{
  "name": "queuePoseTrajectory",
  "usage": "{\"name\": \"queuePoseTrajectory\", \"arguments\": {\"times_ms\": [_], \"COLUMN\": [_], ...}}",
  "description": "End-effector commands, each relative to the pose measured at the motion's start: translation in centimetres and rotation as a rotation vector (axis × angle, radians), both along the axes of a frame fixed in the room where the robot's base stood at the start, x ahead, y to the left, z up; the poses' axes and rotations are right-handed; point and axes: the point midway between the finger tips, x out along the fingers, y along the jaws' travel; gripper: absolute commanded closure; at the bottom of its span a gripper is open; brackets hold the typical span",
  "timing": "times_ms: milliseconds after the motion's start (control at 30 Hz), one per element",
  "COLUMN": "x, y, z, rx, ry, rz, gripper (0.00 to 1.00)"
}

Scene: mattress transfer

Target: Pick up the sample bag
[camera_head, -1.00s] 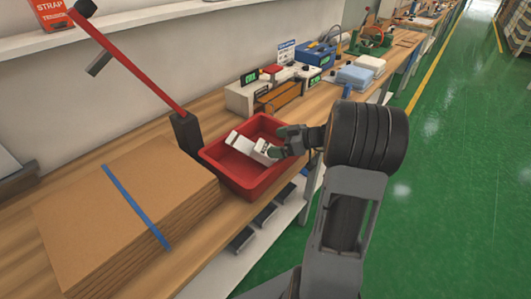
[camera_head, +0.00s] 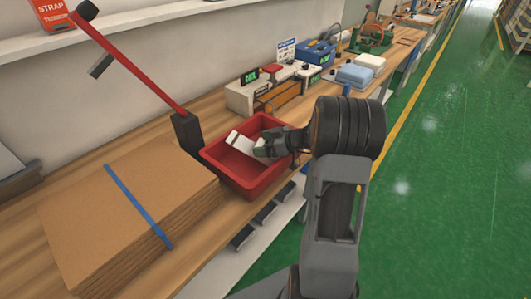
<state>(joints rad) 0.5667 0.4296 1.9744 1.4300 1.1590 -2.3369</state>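A red bin (camera_head: 245,184) stands on the wooden bench near the middle of the view. A white, block-like item with some grey on it (camera_head: 243,143), possibly the sample bag, lies tilted inside the bin. My gripper (camera_head: 266,148) reaches into the bin from the right and overlaps the right end of the white item. My fingers hide that end, so I cannot tell whether they touch it or close on it.
A stack of brown cardboard sheets with a blue strap (camera_head: 137,203) lies left of the bin. A red-armed stand (camera_head: 187,133) rises behind the bin's left side. Boxed devices (camera_head: 262,94) stand farther back on the bench. Green floor is clear at right.

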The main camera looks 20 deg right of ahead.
Motion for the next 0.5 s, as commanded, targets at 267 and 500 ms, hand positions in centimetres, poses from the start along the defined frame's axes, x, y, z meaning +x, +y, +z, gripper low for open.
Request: {"name": "queuePoseTrajectory", "arguments": {"times_ms": [267, 500], "x": [-0.01, -0.01], "y": [-0.01, -0.02], "z": [0.02, 0.05], "rx": [0.0, 0.001], "ry": [0.0, -0.001], "rz": [0.0, 0.0], "gripper": [0.42, 0.57]}}
